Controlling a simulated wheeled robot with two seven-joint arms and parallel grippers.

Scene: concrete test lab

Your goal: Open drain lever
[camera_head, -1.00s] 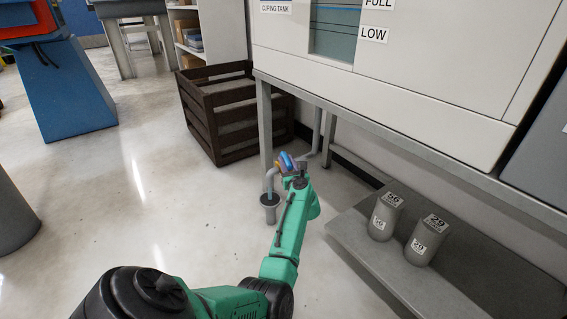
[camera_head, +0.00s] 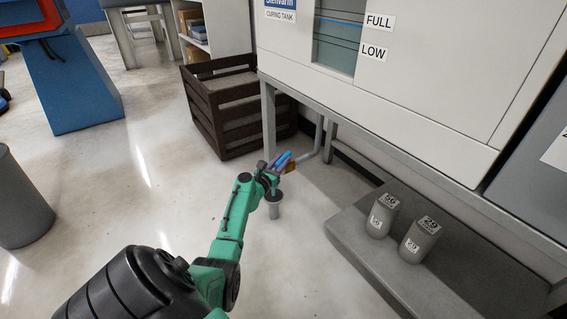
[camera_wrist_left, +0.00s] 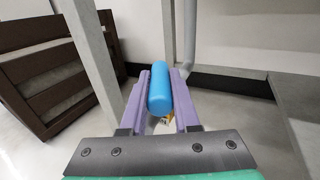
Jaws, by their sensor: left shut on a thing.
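The drain lever is a blue rounded handle (camera_head: 281,159) by the pipe under the curing tank. It also shows in the left wrist view as a blue cylinder (camera_wrist_left: 160,88) between two purple fingers. My left gripper (camera_head: 284,162) is shut on this handle. A small brass-coloured valve part (camera_head: 291,167) shows beside the fingers. The grey drain pipe (camera_head: 311,156) runs to it from the right. My arm hides much of the spout. My right gripper is not in view.
The curing tank (camera_head: 400,100) stands on a grey frame with a leg (camera_head: 268,125) close to my gripper. A dark slatted crate (camera_head: 215,125) is behind. Two grey labelled cylinders (camera_head: 383,216) (camera_head: 420,240) stand on a low plinth (camera_head: 350,240) at right.

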